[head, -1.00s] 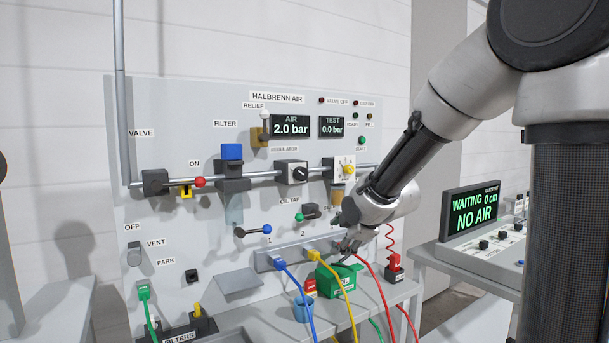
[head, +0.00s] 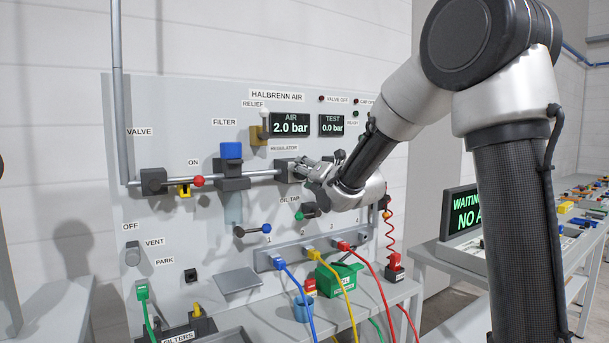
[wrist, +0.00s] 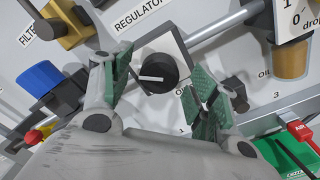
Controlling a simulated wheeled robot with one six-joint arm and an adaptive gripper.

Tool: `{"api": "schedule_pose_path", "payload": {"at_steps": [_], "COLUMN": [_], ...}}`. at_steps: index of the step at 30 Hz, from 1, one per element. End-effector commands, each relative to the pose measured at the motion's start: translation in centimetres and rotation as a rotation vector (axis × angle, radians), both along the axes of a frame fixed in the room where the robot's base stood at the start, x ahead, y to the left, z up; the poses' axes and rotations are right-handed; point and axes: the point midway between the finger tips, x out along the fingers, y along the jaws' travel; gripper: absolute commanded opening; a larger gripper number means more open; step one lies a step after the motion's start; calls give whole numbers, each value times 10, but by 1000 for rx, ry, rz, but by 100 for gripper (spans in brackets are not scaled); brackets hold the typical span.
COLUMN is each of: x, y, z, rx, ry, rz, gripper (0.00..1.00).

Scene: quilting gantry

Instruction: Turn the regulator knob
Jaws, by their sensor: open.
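The regulator knob (wrist: 157,72) is a round black knob with a white pointer line, on a pale square plate under the REGULATOR label. In the wrist view its pointer lies roughly level, toward the left. My gripper (wrist: 160,88) is open, with its green-padded fingers on either side of the knob in this view. I cannot tell whether either finger touches it. In the head view my gripper (head: 308,172) is at the regulator block (head: 285,170) and hides the knob's face. The AIR display (head: 290,125) reads 2.0 bar.
A grey pipe (head: 262,175) runs across the panel through the blue-topped filter (head: 232,152). The oil tap (head: 308,211) sits just below my gripper. Blue, yellow and red hoses plug into a rail (head: 262,256) lower down. A green box (head: 338,278) stands on the shelf.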

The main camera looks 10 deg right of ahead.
Motion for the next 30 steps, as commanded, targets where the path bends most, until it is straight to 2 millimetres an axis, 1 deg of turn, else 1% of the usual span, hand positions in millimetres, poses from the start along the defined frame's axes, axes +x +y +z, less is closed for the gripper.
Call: {"api": "schedule_pose_path", "payload": {"at_steps": [3,10,14,15,17,18,25,30], "x": [6,6,6,6,6,6,6,6], "y": [2,2,2,2,2,2,2,2], "z": [-1,-1,0,0,0,0,-1,-1], "rx": [0,0,0,1,1,1,12,64], "ry": [1,1,1,2,2,2,6,23], "rz": [0,0,0,0,0,0,-1,-1], "gripper": [60,60,36,29,18,14,14,14]}}
